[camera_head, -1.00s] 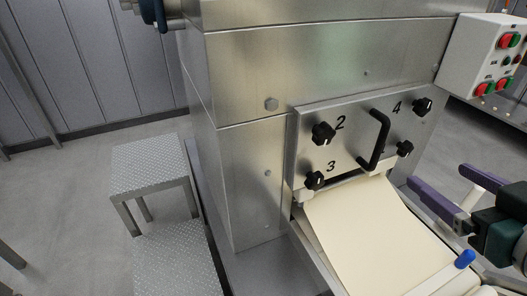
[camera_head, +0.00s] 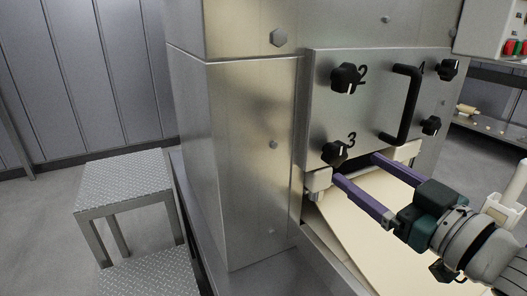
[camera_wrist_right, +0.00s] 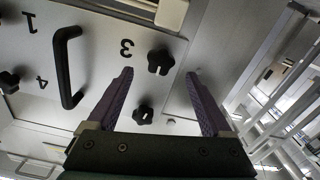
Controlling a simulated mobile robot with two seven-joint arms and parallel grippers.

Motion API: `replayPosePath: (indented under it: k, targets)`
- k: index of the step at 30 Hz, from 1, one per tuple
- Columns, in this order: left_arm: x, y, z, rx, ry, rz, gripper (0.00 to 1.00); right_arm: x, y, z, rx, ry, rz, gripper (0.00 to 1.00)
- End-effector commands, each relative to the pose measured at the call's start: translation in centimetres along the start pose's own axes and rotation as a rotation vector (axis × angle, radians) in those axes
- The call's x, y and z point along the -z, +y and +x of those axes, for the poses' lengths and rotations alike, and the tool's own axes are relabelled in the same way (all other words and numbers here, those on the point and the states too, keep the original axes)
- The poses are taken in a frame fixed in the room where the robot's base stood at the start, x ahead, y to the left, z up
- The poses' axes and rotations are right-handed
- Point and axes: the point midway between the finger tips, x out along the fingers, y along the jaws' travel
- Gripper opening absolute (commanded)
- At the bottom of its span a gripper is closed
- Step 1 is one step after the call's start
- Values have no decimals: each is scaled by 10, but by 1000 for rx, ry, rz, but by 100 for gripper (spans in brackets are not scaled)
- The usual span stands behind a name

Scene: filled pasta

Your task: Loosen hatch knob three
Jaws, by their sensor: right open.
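Hatch knob three (camera_head: 335,153) is a black lobed knob at the lower left of the metal hatch plate (camera_head: 325,100), beside the printed "3". My right gripper (camera_head: 355,168) is open and empty, its purple fingers pointing at the plate just below and to the right of the knob in the head view. In the right wrist view, knob three (camera_wrist_right: 160,62) appears between the two spread fingertips (camera_wrist_right: 160,73), beyond them; I cannot tell how far. Knob two (camera_head: 347,78) is above it; it shows in the wrist view (camera_wrist_right: 143,114) too. My left gripper is out of view.
A black bar handle (camera_head: 403,103) stands out from the plate's middle. Two more knobs, an upper (camera_head: 447,69) and a lower (camera_head: 431,125), are at its right. A pale sheet (camera_head: 372,215) slopes out below the hatch. A metal step stool (camera_head: 125,180) is at left.

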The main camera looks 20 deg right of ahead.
Motion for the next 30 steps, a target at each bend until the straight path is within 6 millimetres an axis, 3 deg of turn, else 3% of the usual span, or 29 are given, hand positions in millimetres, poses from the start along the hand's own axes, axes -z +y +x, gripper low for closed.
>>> replayPosePath:
  k: [3,9,19,30]
  targets:
    - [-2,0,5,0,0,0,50,-1,0,22,-1,3,-1,84]
    - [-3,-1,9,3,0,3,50,-1,0,43,0,1,0,84]
    - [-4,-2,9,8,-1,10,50,0,0,47,0,-1,0,84]
    - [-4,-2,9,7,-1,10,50,0,0,47,0,-1,0,44]
